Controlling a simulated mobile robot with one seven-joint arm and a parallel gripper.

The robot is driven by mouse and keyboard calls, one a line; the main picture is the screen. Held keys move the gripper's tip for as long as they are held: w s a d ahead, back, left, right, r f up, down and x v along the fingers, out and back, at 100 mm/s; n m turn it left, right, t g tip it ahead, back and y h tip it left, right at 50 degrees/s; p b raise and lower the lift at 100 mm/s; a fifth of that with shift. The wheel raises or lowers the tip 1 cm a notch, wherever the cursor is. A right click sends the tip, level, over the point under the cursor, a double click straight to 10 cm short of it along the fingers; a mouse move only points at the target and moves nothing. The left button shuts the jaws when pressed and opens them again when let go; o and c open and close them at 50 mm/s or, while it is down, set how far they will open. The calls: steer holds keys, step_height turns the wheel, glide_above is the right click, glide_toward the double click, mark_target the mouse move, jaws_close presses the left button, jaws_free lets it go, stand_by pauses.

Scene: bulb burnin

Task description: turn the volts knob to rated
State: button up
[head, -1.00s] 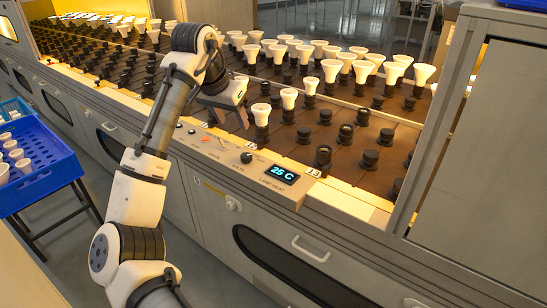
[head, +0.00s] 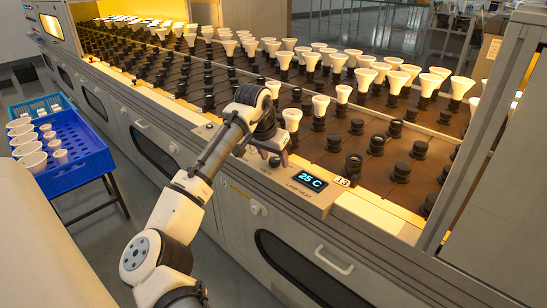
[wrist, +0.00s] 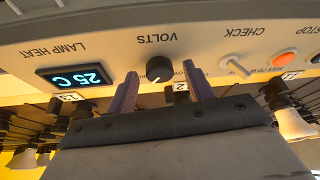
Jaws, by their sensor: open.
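The volts knob (wrist: 159,69) is a small round black dial under the upside-down VOLTS label in the wrist view. A pale mark shows near its rim, but I cannot read its setting, and no rated mark is legible. In the head view the knob (head: 274,162) is partly hidden by my gripper. My gripper (wrist: 160,73) is open, with one purplish finger on each side of the knob in the wrist view. I see a gap between the knob and each finger. I cannot tell how far the tips are from the panel. Nothing is held.
A lit display (wrist: 75,78) reading 25 C sits beside the knob. Racks of sockets and white bulbs (head: 292,119) stand behind the panel. A blue crate (head: 75,160) stands at left.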

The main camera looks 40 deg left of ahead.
steer(key=shift+f, duration=0.1)
steer(key=c, duration=1)
steer(key=n+p, duration=0.1)
steer(key=n, duration=0.1)
steer(key=n+y+p, duration=0.1)
steer(key=p, duration=0.1)
steer(key=shift+w+d+n+g, duration=0.1)
steer(key=shift+d+n+g, duration=0.1)
steer(key=shift+n+g, duration=0.15)
steer(key=shift+n+g+y+p, duration=0.35)
steer(key=shift+n+y+p, duration=0.45)
steer(key=shift+n+p, duration=1.05)
steer(key=shift+n, duration=0.3)
